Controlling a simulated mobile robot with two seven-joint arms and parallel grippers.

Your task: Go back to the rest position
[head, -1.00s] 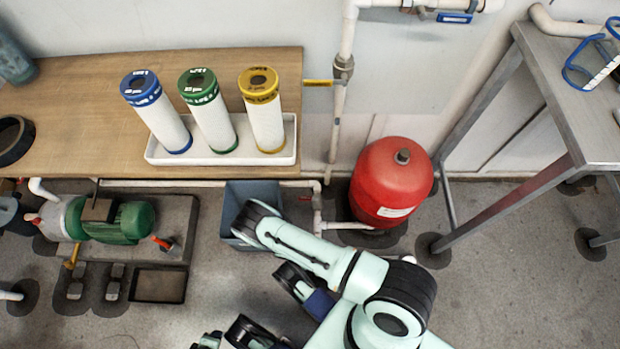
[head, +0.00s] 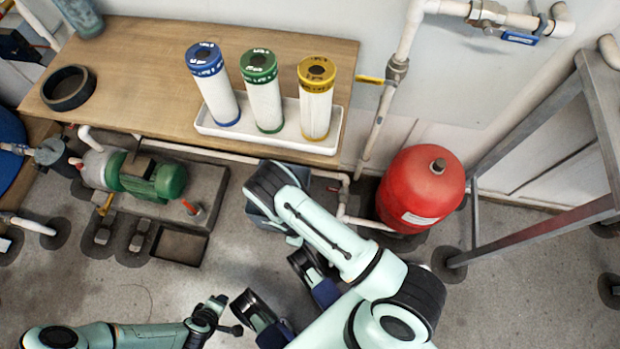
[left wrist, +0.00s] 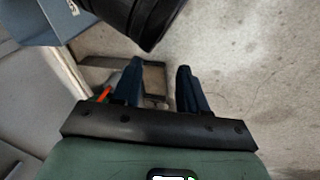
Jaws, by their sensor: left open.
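My left gripper (left wrist: 160,66) is open and empty in the left wrist view, its two dark blue fingers apart above the floor. In the head view, my left arm comes in low at the bottom left, its end near the bottom middle. My right arm fills the bottom right, bent, with a pale green link reaching up over the grey-blue bin (head: 258,217). Two black and navy parts show beside that link; I cannot tell whether they belong to the right gripper.
The wooden bench (head: 150,75) bears a white tray (head: 215,132) with blue, green and yellow-capped cylinders and a black ring (head: 68,105). A red tank (head: 420,190) stands by the pipes. A green pump (head: 150,180) and metal table (head: 540,232) flank them. Floor at lower left is partly clear.

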